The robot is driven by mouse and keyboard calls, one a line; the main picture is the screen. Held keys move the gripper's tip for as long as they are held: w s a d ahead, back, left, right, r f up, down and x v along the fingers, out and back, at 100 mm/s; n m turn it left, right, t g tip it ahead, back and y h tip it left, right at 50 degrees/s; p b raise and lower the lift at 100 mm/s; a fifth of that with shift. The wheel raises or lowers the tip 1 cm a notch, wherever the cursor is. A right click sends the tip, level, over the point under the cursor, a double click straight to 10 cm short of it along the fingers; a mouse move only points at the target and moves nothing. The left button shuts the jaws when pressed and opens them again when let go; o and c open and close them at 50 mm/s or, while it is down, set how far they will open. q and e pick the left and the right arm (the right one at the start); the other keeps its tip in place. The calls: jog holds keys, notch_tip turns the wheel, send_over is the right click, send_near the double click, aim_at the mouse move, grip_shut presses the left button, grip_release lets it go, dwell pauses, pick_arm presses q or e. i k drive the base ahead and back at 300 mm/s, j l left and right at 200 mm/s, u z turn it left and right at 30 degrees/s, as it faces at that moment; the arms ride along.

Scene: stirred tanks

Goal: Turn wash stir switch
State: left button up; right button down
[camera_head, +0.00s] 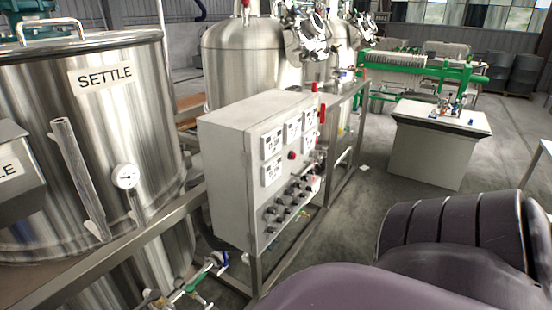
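A light grey control box (225,165) stands on a metal frame near the middle of the head view. Its front panel carries several square white displays, a red button (292,155) and rows of small dark switches (284,203). The labels on the panel are too small to read, so I cannot tell which switch is the wash stir switch or how it is set. Neither of my grippers is in view. A dark purple rounded part of my arm (455,232) fills the lower right.
A large steel tank marked SETTLE (105,130) with a gauge (126,176) stands at left. Steel tanks (243,60) stand behind the box. A pale cabinet (435,150) and green-framed machinery (420,68) stand at back right. The grey floor between box and cabinet looks mostly clear.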

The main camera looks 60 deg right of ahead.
aim_at(270, 210)
jog(key=z, duration=2.05)
